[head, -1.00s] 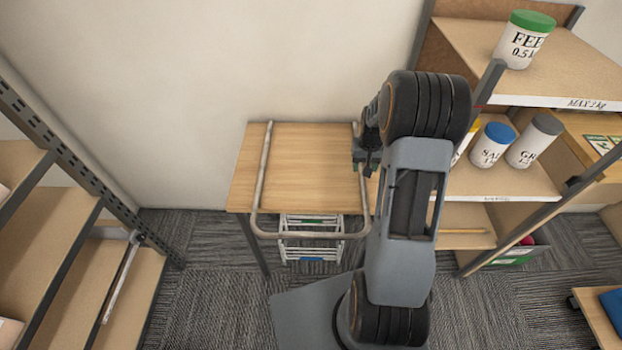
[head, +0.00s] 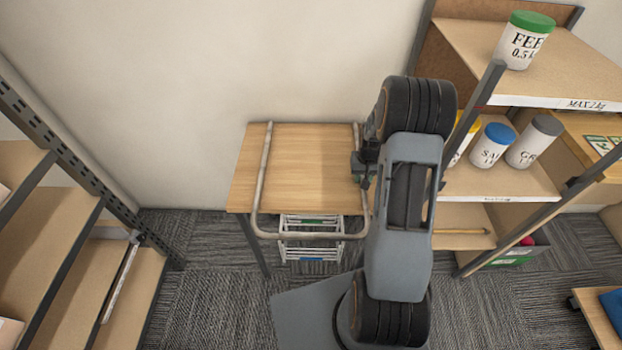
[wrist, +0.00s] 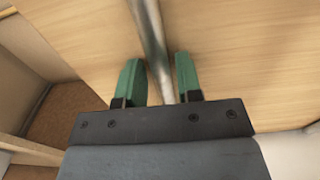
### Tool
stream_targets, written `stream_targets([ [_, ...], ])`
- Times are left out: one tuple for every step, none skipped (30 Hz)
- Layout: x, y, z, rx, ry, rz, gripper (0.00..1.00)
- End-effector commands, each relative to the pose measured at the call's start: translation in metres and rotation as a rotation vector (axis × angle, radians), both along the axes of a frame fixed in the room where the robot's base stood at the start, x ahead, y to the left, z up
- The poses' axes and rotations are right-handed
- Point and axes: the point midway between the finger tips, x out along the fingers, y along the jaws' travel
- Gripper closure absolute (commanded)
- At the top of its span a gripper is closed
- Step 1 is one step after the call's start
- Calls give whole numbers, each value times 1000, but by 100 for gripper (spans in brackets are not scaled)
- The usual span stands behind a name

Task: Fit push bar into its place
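The push bar (head: 262,180) is a pale grey metal U-shaped tube at the wooden table (head: 312,160). Its two long sides run from back to front over the top, and its curved cross part shows beyond the front edge. My gripper (head: 361,170) is at the bar's right side, partly hidden by my arm in the head view. In the wrist view its two green fingers (wrist: 157,82) stand open, one on each side of the tube (wrist: 150,35), with narrow gaps visible. I cannot make out the bar's place in these frames.
A shelf unit with labelled jars (head: 492,146) stands close on the right. Another rack (head: 60,255) stands on the left. A white slatted frame (head: 310,248) shows below the table's front edge. The wall is right behind the table. Carpet is open at front left.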

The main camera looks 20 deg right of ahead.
Motion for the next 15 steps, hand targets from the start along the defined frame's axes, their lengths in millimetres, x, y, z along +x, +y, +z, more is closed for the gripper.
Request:
stream_targets([
  [0, 0, 0, 0, 0, 0, 72],
  [0, 0, 0, 0, 0, 0, 75],
  [0, 0, 0, 0, 0, 0, 79],
  [0, 0, 0, 0, 0, 0, 82],
  [0, 0, 0, 0, 0, 0, 84],
  [0, 0, 0, 0, 0, 0, 88],
  [0, 0, 0, 0, 0, 0, 91],
  [0, 0, 0, 0, 0, 0, 94],
  [0, 0, 0, 0, 0, 0, 98],
  [0, 0, 0, 0, 0, 0, 100],
  [0, 0, 0, 0, 0, 0, 100],
  [0, 0, 0, 0, 0, 0, 100],
  [0, 0, 0, 0, 0, 0, 100],
  [0, 0, 0, 0, 0, 0, 100],
  [0, 0, 1, 0, -1, 0, 100],
])
